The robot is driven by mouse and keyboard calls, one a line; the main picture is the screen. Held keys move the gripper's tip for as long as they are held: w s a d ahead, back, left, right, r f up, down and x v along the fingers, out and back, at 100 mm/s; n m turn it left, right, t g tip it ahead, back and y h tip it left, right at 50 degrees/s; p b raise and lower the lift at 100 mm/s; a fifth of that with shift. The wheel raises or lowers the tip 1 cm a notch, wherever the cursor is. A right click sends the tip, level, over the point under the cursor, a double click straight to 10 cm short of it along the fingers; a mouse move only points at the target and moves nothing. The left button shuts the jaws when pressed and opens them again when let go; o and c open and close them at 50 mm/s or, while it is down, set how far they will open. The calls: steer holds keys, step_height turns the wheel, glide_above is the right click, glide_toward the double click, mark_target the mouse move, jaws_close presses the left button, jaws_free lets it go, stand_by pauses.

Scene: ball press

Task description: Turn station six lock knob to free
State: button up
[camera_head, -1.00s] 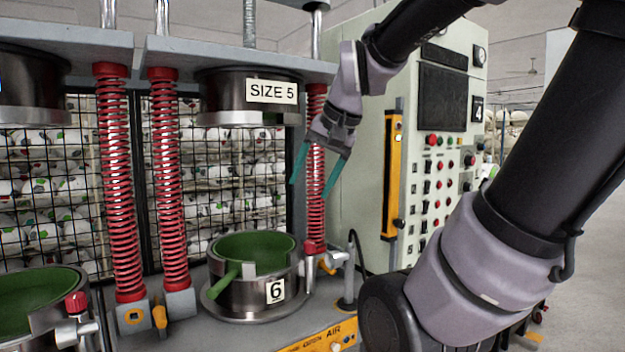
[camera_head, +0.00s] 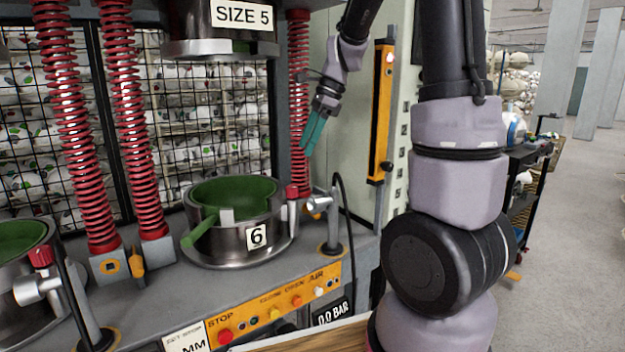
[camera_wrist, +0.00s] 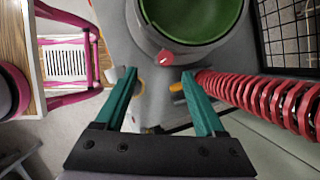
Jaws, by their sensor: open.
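Station six is a steel mould (camera_head: 262,222) with a green lining and a "6" label, right of centre on the press bed. A small red knob (camera_head: 292,191) stands at its right rim, beside a silver cylinder (camera_head: 319,203) on a post. I take this red knob for the lock knob; its setting cannot be read. In the wrist view the red knob (camera_wrist: 165,58) lies beyond the fingertips, roughly between them, against the mould wall. My gripper (camera_head: 309,150), with teal fingers, is open and empty, above and slightly right of the knob, not touching it.
A red spring column (camera_head: 299,90) stands close behind my gripper; it also shows in the wrist view (camera_wrist: 270,100). The control cabinet (camera_head: 350,130) is behind to the right. A black hose (camera_head: 347,225) curves beside the post. An orange button panel (camera_head: 280,308) runs along the front edge.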

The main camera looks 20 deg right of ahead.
mark_target(293, 186)
steer(key=shift+m, duration=0.7)
steer(key=x, duration=0.4)
steer(key=w+d+x, duration=0.1)
steer(key=x, duration=0.7)
steer(key=shift+w+d+f, duration=0.2)
steer(key=shift+d+f, duration=0.1)
steer(key=shift+d, duration=0.05)
jaws_close()
